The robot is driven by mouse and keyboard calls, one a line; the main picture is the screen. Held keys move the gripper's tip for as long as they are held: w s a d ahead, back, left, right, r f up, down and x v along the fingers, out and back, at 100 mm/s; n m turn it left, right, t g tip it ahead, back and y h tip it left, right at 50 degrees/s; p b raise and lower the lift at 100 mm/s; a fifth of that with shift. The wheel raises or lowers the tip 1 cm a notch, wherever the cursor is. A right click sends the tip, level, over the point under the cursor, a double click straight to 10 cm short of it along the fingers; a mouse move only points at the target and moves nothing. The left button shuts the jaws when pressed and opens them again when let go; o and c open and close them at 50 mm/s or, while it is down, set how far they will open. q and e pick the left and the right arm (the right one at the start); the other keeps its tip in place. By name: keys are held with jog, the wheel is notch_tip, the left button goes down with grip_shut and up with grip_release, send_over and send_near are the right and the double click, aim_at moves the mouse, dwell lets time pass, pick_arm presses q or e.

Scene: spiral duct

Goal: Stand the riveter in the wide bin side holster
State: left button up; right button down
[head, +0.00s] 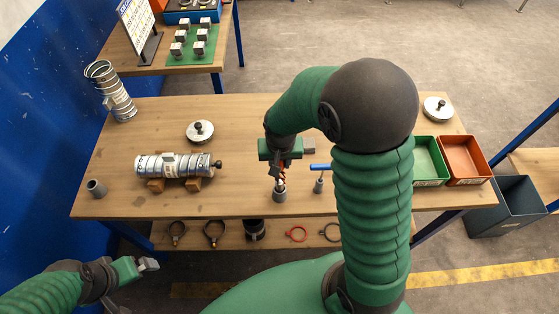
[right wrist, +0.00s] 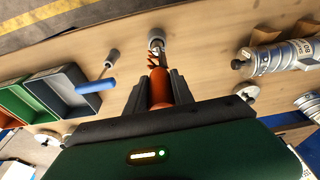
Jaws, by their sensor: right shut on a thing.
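My right gripper (head: 284,158) is shut on an orange-handled tool, probably the riveter, whose handle (right wrist: 160,88) shows between the fingers (right wrist: 160,95) in the right wrist view. Its lower end points down at a grey cup-like holster (head: 279,194), also in the right wrist view (right wrist: 156,36). I cannot tell whether the tip is inside it. A second holster (head: 318,187) holds a blue-handled tool (head: 320,167). A third grey cup (head: 96,189) stands at the far left. Which holster is the wide bin side one is unclear. My left gripper (head: 148,264) is away from the table at lower left.
A green bin (head: 431,182) and an orange bin (head: 466,182) sit at the right; a dark bin (right wrist: 76,92) is beside the green one. A duct piece (head: 172,165) lies on wooden blocks. A spiral duct (head: 112,92) stands at left. A lid (head: 200,131) lies behind.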

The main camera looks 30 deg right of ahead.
jog(key=shift+b+x, duration=0.8)
jog(key=shift+x, duration=0.35)
jog(key=c, duration=1)
grip_release()
jog(key=shift+s+a, duration=0.1)
jog(key=shift+s, duration=0.1)
jog(key=shift+r, duration=0.1)
jog(key=b+v, duration=0.1)
jog(key=v, duration=1.5)
jog(key=shift+r, duration=0.3)
